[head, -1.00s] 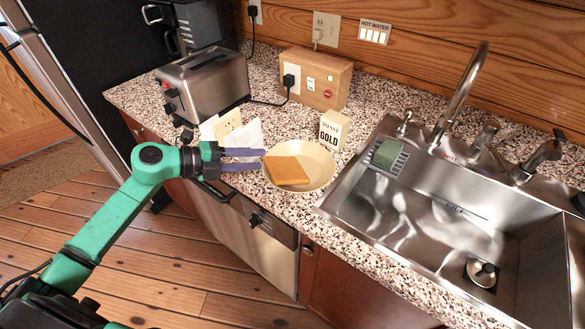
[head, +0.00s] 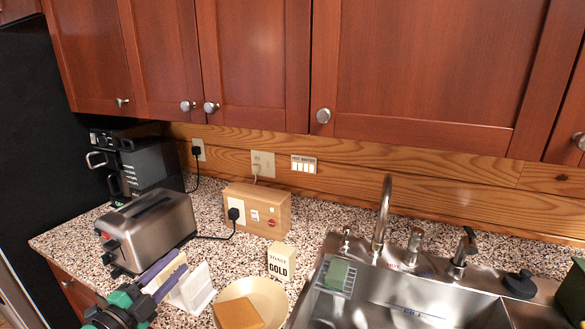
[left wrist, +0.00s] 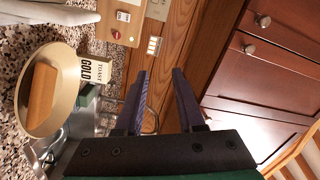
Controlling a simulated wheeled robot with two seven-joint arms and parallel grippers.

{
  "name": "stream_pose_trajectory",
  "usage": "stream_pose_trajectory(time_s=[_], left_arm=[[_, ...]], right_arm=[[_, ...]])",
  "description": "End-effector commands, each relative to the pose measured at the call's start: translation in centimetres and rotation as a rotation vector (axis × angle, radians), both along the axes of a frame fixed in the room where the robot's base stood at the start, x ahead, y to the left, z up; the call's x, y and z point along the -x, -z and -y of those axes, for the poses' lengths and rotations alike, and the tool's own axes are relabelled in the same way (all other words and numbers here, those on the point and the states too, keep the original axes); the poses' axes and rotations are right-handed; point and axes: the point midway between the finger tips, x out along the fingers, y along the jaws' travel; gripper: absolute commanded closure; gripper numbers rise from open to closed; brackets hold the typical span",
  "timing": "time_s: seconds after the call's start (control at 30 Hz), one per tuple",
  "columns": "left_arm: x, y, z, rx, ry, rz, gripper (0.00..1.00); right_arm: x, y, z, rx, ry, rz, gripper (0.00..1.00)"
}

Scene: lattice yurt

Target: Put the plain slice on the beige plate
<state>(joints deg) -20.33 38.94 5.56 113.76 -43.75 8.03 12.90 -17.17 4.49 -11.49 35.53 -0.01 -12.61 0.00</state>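A flat orange-brown slice (head: 238,314) lies on the round beige plate (head: 268,291) on the counter, cut by the bottom edge of the head view. The slice (left wrist: 42,98) and the plate (left wrist: 66,62) also show in the left wrist view. My left gripper (head: 177,260) is left of the plate, apart from it, in front of a white rack (head: 199,288). In the left wrist view its two purple fingers (left wrist: 160,75) are spread with nothing between them. My right gripper is out of view.
A small box marked TOAST GOLD (head: 281,262) stands behind the plate. A steel toaster (head: 150,229) is behind my left gripper, with a wooden box (head: 257,208) right of it. A sink (head: 400,300) with a green sponge (head: 338,273) lies to the right.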

Motion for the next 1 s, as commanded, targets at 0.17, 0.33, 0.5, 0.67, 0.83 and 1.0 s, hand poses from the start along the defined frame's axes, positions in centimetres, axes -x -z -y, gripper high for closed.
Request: stream_pose_trajectory(time_s=[0.17, 0.33, 0.5, 0.67, 0.83, 1.0], left_arm=[[2.6, 6.9, -5.4, 0.427, -0.503, -0.294, 0.62], [8.5, 15.1, -4.6, 0.631, -0.756, -0.683, 0.62], [14.3, 19.7, -1.1, 0.716, -0.853, -1.013, 0.62], [19.3, 21.8, 2.6, 0.747, -0.875, -1.287, 0.62], [20.0, 27.0, 3.7, 0.73, -0.888, -1.383, 0.62], [19.8, 33.9, 3.8, 0.714, -0.899, -1.406, 0.62]], right_arm=[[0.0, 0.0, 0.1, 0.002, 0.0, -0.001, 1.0], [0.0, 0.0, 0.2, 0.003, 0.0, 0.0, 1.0], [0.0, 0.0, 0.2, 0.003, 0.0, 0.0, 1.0], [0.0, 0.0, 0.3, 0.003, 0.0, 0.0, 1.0], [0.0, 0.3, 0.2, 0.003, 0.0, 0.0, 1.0], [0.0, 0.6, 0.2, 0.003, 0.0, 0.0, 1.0]])
